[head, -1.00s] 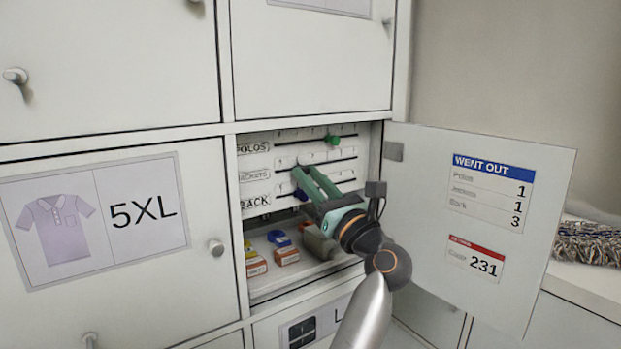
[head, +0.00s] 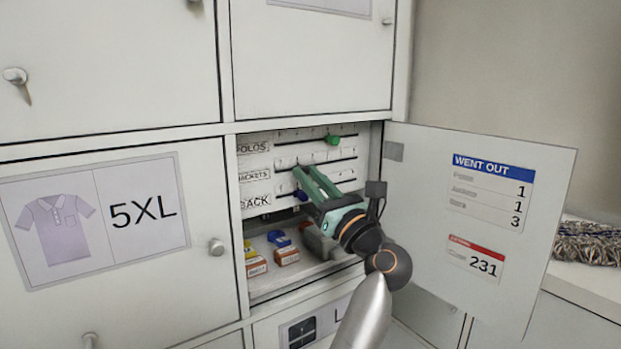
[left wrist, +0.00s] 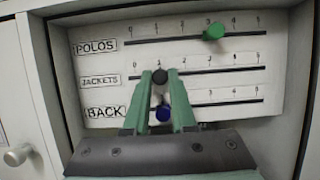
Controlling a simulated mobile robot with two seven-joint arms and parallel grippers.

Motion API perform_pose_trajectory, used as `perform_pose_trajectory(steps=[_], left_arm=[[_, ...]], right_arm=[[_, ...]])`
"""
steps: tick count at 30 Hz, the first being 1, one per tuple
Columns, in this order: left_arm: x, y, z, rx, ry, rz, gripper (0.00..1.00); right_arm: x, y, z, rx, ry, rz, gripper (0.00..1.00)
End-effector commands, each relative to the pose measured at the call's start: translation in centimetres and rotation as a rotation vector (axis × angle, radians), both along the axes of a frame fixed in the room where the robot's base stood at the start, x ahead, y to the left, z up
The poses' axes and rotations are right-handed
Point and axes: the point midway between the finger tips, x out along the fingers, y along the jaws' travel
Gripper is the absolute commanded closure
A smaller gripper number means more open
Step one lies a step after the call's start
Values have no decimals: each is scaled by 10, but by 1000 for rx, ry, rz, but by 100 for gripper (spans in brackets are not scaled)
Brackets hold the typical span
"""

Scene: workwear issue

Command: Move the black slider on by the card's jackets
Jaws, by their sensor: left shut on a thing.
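The black slider (left wrist: 159,76) is the knob on the JACKETS track (left wrist: 215,72) in the left wrist view. It stands at about the 1 mark. My left gripper (left wrist: 160,82) is shut on it, one finger on each side; in the head view the gripper (head: 304,180) reaches into the open locker and hides this knob. The card (head: 488,190) on the open door is headed WENT OUT and reads 1, 1 and 3 from top to bottom; its middle line, blurred, looks like Jackets, with a 1. My right gripper is not in view.
A green slider (left wrist: 214,31) sits near 3 on the POLOS track above. A blue slider (left wrist: 163,113) on the BACK row is just below, between my fingers. Small boxes (head: 286,255) lie on the locker floor. The open door (head: 420,240) stands to the right.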

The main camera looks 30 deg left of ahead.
Motion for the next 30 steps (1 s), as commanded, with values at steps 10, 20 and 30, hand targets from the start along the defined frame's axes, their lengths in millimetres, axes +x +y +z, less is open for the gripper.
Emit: perform_pose_trajectory(steps=[10,20,30], left_arm=[[27,-11,-2,1,-1,1,100],[33,-14,1,1,-1,0,100],[33,-14,1,1,0,0,49]], right_arm=[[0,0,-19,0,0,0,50],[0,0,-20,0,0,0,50],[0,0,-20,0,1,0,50]])
